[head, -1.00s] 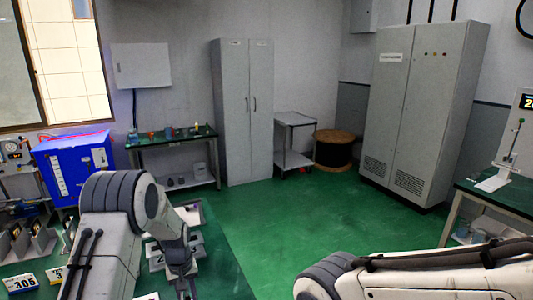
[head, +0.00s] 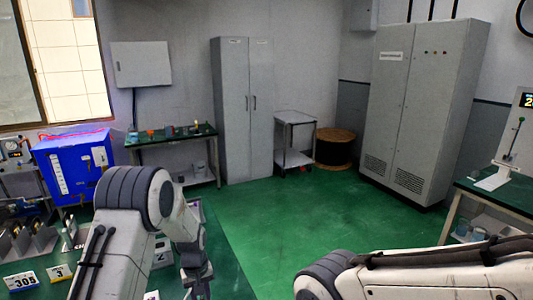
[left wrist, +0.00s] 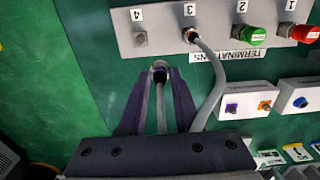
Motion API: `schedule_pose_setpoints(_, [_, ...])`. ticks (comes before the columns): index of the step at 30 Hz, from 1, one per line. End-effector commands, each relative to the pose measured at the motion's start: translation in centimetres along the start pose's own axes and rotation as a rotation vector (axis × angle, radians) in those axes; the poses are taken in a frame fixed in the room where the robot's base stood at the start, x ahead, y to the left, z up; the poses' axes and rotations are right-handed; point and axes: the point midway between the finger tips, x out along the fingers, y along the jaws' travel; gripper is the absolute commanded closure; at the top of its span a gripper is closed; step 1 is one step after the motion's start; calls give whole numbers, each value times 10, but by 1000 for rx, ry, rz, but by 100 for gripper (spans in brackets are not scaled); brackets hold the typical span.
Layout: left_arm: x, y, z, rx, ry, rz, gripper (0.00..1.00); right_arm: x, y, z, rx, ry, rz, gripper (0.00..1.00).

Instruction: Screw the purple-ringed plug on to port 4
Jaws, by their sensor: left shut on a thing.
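In the left wrist view, a grey terminal panel (left wrist: 165,14) shows upside down with ports numbered 4 to 1 from left to right. Port 4 (left wrist: 140,39) is bare. My left gripper (left wrist: 159,78) is shut on a dark plug (left wrist: 160,76) with a pale metal end and a grey cable (left wrist: 162,112) running back between the fingers. The plug is just below the panel in the picture, a little right of port 4 and apart from it. Its ring colour is hard to tell. My right arm shows in the head view, but its gripper does not.
Port 3 holds another cabled plug (left wrist: 191,36), whose grey cable (left wrist: 218,75) curves close to my left gripper's right finger. Green (left wrist: 250,36) and red (left wrist: 302,33) caps are on ports 2 and 1. Small boxes (left wrist: 245,100) stand at right. Green surface at left is clear.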

Motion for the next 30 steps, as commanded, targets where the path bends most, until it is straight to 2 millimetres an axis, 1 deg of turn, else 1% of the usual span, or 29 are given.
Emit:
schedule_pose_setpoints(18, [4, 33, 28, 2, 0, 0, 100, 0, 0, 0, 0, 0, 0, 38])
schedule_pose_setpoints(30, [5, 34, 29, 0, 0, 0, 100, 1, 0, 0, 1, 0, 0, 38])
